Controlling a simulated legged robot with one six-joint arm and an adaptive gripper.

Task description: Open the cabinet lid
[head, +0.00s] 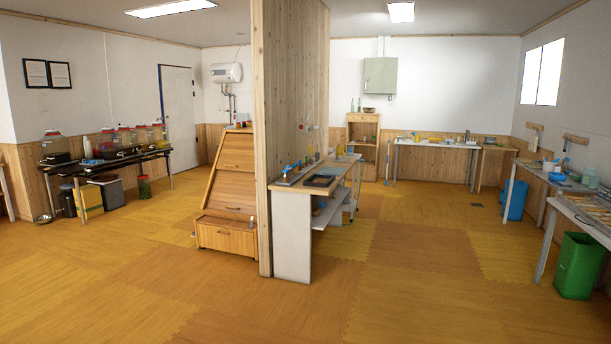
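A wooden cabinet (222,190) with a slanted front stands on the floor against the left side of the partition. Its sloping front panels look closed, with small dark handles on them. A box-like lower part (226,238) sticks out at its foot and also looks closed. A grey-green cabinet (380,76) hangs on the far wall and looks shut. I cannot tell which cabinet the task means. My gripper is not in view, and both cabinets are well away from me.
A wooden partition (290,100) divides the room, with a cluttered workbench (293,230) on its right. A dark table (70,168) with jars stands left. Benches and a green bin (578,266) line the right. The floor (180,290) in front is clear.

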